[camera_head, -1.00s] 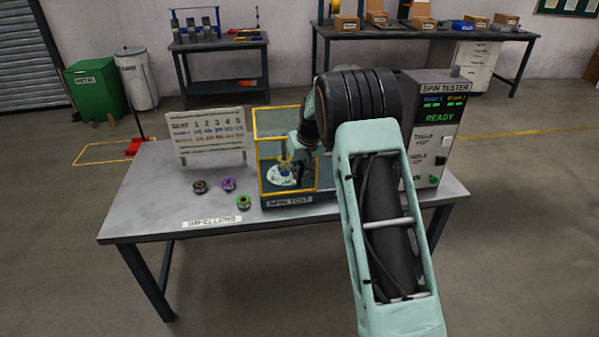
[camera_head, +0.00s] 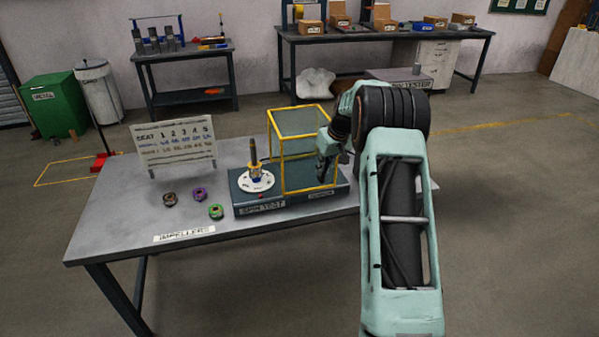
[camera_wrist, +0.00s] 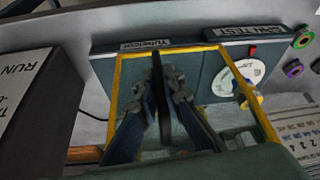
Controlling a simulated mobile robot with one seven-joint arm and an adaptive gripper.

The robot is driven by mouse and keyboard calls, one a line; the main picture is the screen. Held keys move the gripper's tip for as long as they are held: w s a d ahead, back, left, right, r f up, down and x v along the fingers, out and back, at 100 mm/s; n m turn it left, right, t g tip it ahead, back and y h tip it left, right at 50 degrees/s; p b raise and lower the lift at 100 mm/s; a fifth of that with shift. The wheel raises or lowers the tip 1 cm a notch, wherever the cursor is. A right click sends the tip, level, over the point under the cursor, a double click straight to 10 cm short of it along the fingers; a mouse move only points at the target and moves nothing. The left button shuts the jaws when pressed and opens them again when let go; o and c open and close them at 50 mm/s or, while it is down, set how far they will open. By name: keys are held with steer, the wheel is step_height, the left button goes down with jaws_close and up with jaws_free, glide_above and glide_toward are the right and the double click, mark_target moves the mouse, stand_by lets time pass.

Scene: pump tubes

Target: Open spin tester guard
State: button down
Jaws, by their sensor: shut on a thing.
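The spin tester guard is a clear box with a yellow frame (camera_head: 300,122), standing over the right part of the dark spin test base (camera_head: 290,206). The white round plate (camera_head: 245,184) with a gold-and-dark spindle piece (camera_head: 254,160) stands uncovered to its left. My gripper (camera_head: 323,172) is at the guard's front right side, partly hidden by my arm. In the wrist view my gripper (camera_wrist: 161,112) is shut on a dark upright bar, the guard's handle (camera_wrist: 157,75).
A dark, a purple (camera_head: 199,194) and a green impeller (camera_head: 216,211) lie on the table (camera_head: 120,205) left of the base. A seat chart board (camera_head: 175,147) stands behind them.

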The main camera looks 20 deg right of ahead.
steer(key=shift+d, duration=2.8)
steer(key=c, duration=2)
jaws_free()
steer(key=shift+c, duration=0.2)
steer(key=shift+r, duration=0.1)
steer(key=a+v, duration=0.1)
steer(key=v, duration=1)
steer(key=shift+s+d+r, duration=0.2)
steer(key=shift+d+r, duration=0.15)
steer(key=shift+d, duration=0.15)
steer(key=shift+p, duration=0.3)
